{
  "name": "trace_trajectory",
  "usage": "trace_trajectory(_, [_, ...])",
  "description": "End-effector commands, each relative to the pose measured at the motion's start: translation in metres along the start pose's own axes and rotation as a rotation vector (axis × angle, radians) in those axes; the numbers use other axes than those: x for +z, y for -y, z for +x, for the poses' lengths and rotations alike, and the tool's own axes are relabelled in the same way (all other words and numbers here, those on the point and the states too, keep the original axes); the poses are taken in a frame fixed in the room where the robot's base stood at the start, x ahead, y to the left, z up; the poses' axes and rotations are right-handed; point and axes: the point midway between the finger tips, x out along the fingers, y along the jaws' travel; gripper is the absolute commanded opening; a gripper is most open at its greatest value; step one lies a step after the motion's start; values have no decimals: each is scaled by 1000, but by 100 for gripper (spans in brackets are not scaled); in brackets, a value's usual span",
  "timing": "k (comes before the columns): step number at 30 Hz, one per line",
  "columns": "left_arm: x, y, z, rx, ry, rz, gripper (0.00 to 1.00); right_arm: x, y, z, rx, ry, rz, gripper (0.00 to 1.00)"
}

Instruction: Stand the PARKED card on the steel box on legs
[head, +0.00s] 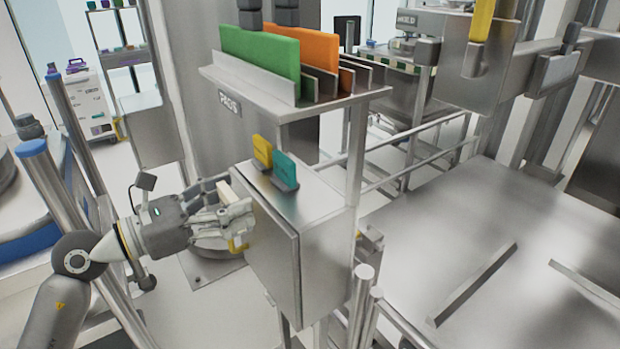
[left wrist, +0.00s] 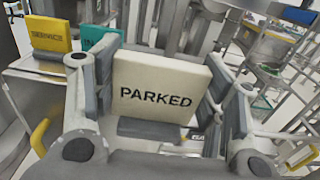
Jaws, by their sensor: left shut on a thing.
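The PARKED card (left wrist: 160,88) is a cream plate with black lettering, upright in the left wrist view, with a grey foot below it. My left gripper (head: 235,213) is shut on it, with fingers on both sides. In the head view only a cream part of the card (head: 227,192) shows past the fingers. The steel box on legs (head: 272,258) is just right of the gripper. The card is at the box's left side; I cannot tell whether they touch. My right gripper is not in view.
On the box top stand a yellow SERVICE card (head: 262,151) and a teal card (head: 286,170), near its back left. The front of the top is bare. Above hangs a steel shelf (head: 340,100) with green (head: 260,60) and orange (head: 305,48) boards. Steel posts (head: 365,290) stand right of the box.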

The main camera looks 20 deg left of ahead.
Motion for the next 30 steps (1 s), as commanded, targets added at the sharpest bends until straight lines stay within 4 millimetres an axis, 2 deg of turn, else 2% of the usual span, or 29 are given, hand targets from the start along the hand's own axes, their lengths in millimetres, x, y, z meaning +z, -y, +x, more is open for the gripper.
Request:
trace_trajectory(1, [6,0,7,-2,4,-1,41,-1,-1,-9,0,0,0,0])
trace_trajectory(4, [8,0,26,-2,5,-1,41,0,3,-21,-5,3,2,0])
trace_trajectory(11, [9,1,81,-3,6,-3,41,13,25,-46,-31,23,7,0])
trace_trajectory(15, [7,1,119,-3,7,-2,41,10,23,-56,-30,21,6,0])
trace_trajectory(19, [5,1,149,-3,5,-1,41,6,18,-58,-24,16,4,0])
trace_trajectory(24, [2,1,170,-1,3,1,41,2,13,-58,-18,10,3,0])
trace_trajectory(30, [-7,1,172,-1,1,1,41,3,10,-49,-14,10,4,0])
